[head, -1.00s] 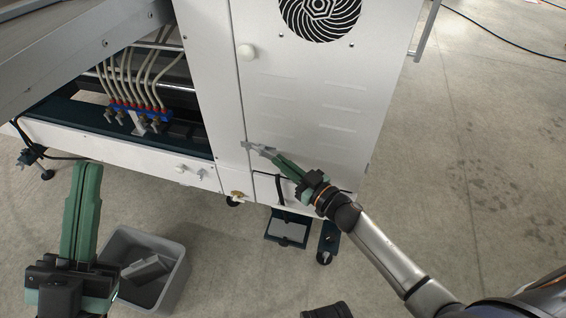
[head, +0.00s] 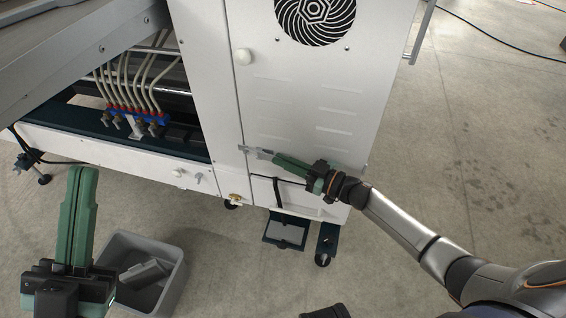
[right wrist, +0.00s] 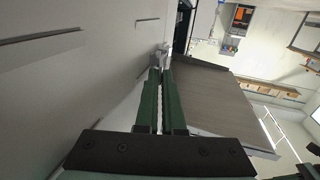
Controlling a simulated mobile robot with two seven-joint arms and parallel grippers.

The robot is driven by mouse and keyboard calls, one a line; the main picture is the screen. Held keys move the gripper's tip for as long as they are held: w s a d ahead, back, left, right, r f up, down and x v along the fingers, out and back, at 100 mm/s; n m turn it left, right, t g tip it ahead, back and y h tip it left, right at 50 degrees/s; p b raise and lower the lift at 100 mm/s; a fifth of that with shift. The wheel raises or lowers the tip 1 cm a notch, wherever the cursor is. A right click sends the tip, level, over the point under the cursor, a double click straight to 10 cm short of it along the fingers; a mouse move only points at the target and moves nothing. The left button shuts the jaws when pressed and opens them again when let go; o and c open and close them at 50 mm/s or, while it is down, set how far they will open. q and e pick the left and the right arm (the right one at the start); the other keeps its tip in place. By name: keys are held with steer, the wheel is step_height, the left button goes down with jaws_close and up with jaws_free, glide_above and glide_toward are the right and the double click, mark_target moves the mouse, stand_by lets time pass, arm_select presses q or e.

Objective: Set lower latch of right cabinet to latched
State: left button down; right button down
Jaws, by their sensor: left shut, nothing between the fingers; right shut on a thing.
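The right cabinet (head: 300,110) is a white door panel with a round black fan grille at its top. Its lower latch (head: 250,149) is a small metal piece at the door's left edge, low down. My right gripper (head: 275,156) is shut on the latch, reaching in from the right along the door face. In the right wrist view the green fingers (right wrist: 160,80) meet at the latch (right wrist: 161,56), which they partly hide. My left gripper (head: 82,175) is shut and empty, pointing up above the floor at the lower left, away from the cabinet.
A white round knob (head: 243,57) sits higher on the door's left edge. A grey bin (head: 168,290) stands on the floor beside my left gripper. Hoses with red fittings (head: 135,108) fill the open bay at left. The floor at right is clear.

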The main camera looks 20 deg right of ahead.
steer(key=c, duration=1)
jaws_free()
steer(key=shift+c, duration=0.2)
steer(key=shift+d, duration=0.1)
steer(key=shift+w, duration=0.1)
steer(key=shift+d, duration=0.1)
